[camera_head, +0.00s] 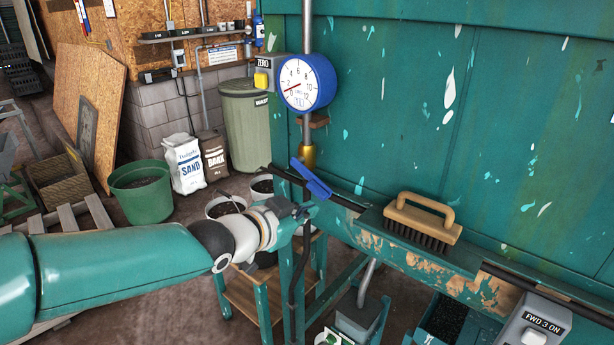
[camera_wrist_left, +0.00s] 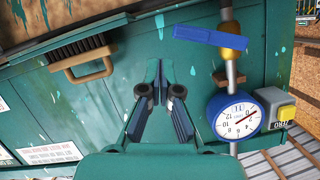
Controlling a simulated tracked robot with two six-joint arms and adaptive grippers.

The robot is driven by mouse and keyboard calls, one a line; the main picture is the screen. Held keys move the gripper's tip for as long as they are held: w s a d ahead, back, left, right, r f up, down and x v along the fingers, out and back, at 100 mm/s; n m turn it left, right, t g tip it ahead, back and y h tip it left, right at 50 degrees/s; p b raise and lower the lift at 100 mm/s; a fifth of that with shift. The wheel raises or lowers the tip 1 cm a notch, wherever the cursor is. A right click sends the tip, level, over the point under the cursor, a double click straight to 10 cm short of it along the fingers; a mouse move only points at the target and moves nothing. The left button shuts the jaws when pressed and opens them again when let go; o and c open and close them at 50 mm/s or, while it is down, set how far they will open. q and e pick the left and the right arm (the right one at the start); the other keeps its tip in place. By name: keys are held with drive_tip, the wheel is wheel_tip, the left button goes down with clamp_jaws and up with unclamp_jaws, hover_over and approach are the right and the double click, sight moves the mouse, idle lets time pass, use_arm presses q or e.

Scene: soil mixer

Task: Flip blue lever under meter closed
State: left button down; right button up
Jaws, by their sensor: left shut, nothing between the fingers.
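The blue lever (camera_head: 312,180) sits at the brass valve (camera_head: 308,157) on the grey pipe, below the round blue-rimmed meter (camera_head: 306,83). In the head view the lever slants down to the right, across the pipe rather than along it. The left wrist view, which looks upside down, shows the lever (camera_wrist_left: 208,35) sideways to the pipe, and the meter (camera_wrist_left: 234,114). My left gripper (camera_head: 300,210) is just below the lever in the head view. Its fingers (camera_wrist_left: 160,75) are shut and empty, visibly apart from the lever in the wrist view. My right gripper is not in view.
A wooden brush (camera_head: 422,220) lies on the green ledge right of the lever. A yellow ZERO button (camera_head: 263,79) is beside the meter. A switch box (camera_head: 536,324) marked FWD 3 ON is at the lower right. Green metal panelling (camera_head: 480,110) stands behind.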

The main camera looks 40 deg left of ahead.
sight(315, 188)
use_arm(q)
wheel_tip(315, 188, up, 6)
drive_tip(key=s+a+t, duration=0.1)
drive_tip(key=shift+s+a+f+m+y, duration=0.2)
drive_tip(key=shift+s+a+m+y, duration=0.1)
drive_tip(key=shift+s+y, duration=0.1)
drive_tip(key=w+f+b, duration=0.1)
drive_tip(key=w, duration=0.2)
drive_tip(key=w+a+f+b, duration=0.1)
drive_tip(key=w+f+b, duration=0.1)
drive_tip(key=w, duration=0.1)
drive_tip(key=w+f+b, duration=0.1)
drive_tip(key=w+f, duration=0.1)
drive_tip(key=w, duration=0.2)
drive_tip(key=shift+a, duration=0.2)
drive_tip(key=shift+a+f, duration=0.2)
drive_tip(key=shift+f, duration=0.3)
